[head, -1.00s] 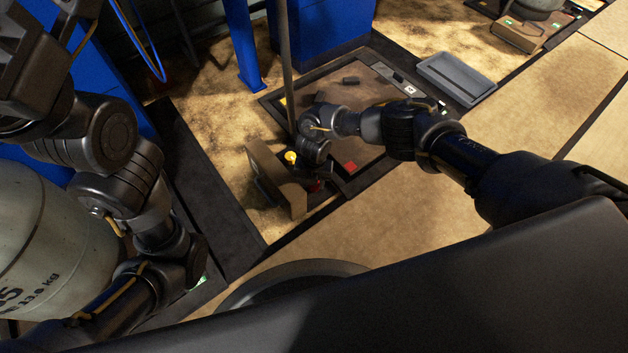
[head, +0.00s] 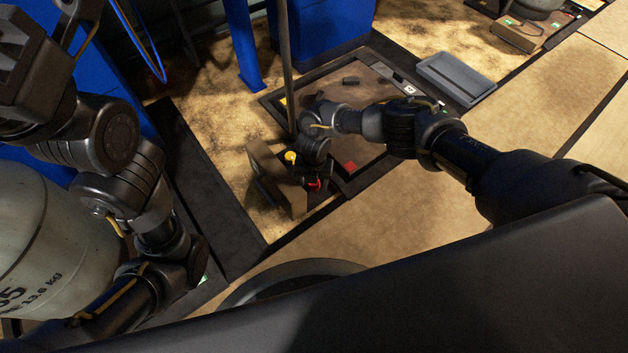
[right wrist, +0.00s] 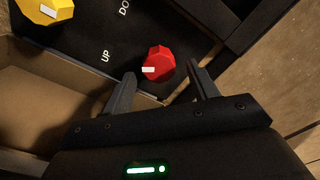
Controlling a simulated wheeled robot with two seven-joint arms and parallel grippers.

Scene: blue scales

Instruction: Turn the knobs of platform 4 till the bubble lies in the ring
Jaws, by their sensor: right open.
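A red knob (right wrist: 158,64) with a white mark sits on a dark panel (right wrist: 92,42) lettered "UP" and, partly cut off, "DO". A yellow knob (right wrist: 45,8) with a white mark is at the upper left of the right wrist view. My right gripper (right wrist: 160,82) is open, its fingers on either side of and just short of the red knob. In the head view the yellow knob (head: 291,157) and red knob (head: 314,185) show beside my right gripper (head: 318,172). The bubble and ring are not visible. My left arm is at the left; its fingertips are not clearly seen.
A brown box-like wall (head: 276,178) stands left of the knobs. A grey tray (head: 456,80) is at the right, a gas cylinder (head: 45,245) at the left. A thin post (head: 287,70) rises behind the knobs.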

